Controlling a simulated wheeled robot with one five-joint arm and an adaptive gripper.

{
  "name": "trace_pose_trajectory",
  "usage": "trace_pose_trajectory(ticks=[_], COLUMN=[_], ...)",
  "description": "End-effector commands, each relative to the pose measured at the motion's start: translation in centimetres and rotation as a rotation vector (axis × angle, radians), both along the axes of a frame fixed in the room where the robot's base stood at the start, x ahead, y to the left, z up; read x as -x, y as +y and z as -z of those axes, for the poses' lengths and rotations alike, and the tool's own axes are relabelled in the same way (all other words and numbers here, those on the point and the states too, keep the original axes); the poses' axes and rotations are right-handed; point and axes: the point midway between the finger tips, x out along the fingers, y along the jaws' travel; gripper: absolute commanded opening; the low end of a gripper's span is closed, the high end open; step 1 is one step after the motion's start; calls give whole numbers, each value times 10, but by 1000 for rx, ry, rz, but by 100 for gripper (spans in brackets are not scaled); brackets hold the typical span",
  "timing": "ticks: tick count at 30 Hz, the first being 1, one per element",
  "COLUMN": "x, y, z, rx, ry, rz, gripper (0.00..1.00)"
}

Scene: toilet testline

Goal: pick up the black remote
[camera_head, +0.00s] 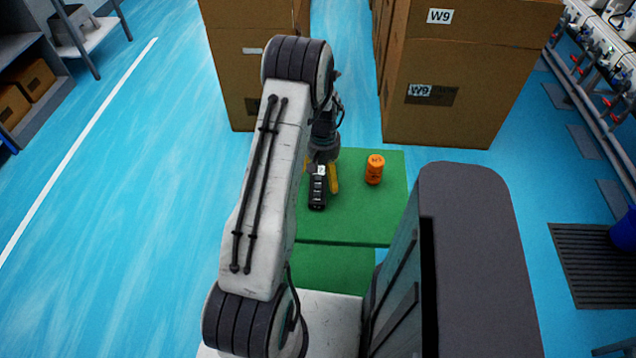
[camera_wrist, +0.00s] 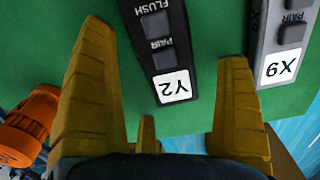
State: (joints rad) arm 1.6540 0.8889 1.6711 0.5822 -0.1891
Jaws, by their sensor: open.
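The black remote (camera_head: 317,192) lies on a green surface below my gripper (camera_head: 323,180). In the wrist view the black remote (camera_wrist: 164,50) carries a white "Y2" label and buttons marked FLUSH and PAIR. There it lies between the two yellow fingers of my gripper (camera_wrist: 165,50), which are spread with a gap on each side. The gripper is open and holds nothing. The remote's far end runs out of the wrist view's top edge. I cannot tell the exact height of the fingers above it.
A grey remote (camera_wrist: 279,45) labelled "X9" lies right of the right finger in the wrist view. An orange bottle (camera_head: 375,169) stands on the green surface (camera_head: 370,215), right of the gripper. Large cardboard boxes (camera_head: 450,115) stand behind it. The green surface beside the bottle is clear.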

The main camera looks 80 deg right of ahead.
Motion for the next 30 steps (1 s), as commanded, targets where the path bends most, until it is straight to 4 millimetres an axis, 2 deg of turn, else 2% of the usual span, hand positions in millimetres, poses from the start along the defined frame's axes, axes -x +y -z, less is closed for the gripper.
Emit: trace_pose_trajectory(ticks=[10, 30], x=[0, 0], y=[0, 0], z=[4, 4], rx=[1, 1], ry=[0, 0], rz=[0, 0], gripper=[94, 34])
